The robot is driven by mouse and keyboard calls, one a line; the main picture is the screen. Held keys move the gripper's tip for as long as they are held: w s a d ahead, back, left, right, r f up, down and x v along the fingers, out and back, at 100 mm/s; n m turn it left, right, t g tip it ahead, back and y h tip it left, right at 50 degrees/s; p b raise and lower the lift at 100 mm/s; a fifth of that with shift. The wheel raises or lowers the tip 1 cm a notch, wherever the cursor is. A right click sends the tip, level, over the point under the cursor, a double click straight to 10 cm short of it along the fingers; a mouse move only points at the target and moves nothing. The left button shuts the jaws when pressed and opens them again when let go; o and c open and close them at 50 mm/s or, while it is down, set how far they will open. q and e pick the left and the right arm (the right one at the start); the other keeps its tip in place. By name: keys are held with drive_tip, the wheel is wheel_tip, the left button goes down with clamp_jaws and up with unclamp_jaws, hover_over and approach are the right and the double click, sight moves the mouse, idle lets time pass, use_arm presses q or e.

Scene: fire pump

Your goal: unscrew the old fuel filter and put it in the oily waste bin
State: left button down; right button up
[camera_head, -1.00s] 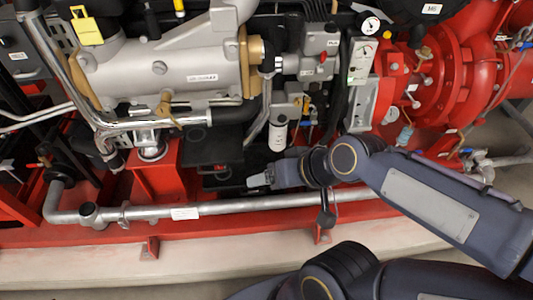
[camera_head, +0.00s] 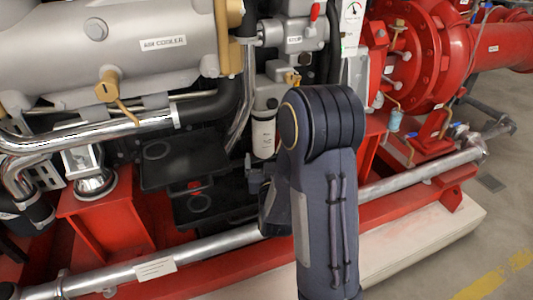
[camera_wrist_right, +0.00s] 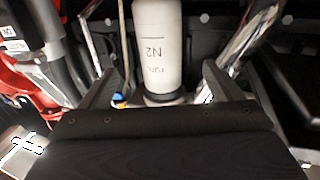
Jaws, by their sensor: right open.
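The fuel filter (camera_head: 263,138) is a white upright cylinder hanging under a grey housing on the engine, just left of my right arm's dark wrist. In the right wrist view the filter (camera_wrist_right: 157,40) shows large at the top centre, with dark printing reading "N2" upside down. My right gripper (camera_wrist_right: 159,70) is open, with one finger on each side of the filter's end. I cannot tell whether the fingers touch it. In the head view the gripper is mostly hidden by my right arm. My left gripper is not in view. No waste bin shows.
A silver pipe (camera_head: 215,243) runs across the front above the red base frame (camera_head: 235,266). A black bracket (camera_head: 165,165) is left of the filter. A grey housing (camera_head: 268,92) is above it, and the red pump (camera_head: 415,50) stands right. Open floor (camera_head: 490,245) lies at lower right.

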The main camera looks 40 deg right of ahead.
sight(265, 142)
drive_tip(key=p+x, duration=0.2)
drive_tip(key=x, duration=0.8)
drive_tip(key=shift+w+d, duration=0.15)
drive_tip(key=shift+w, duration=0.05)
drive_tip(key=shift+c, duration=0.2)
drive_tip(key=c, duration=1.3)
drive_tip(key=shift+r, duration=0.1)
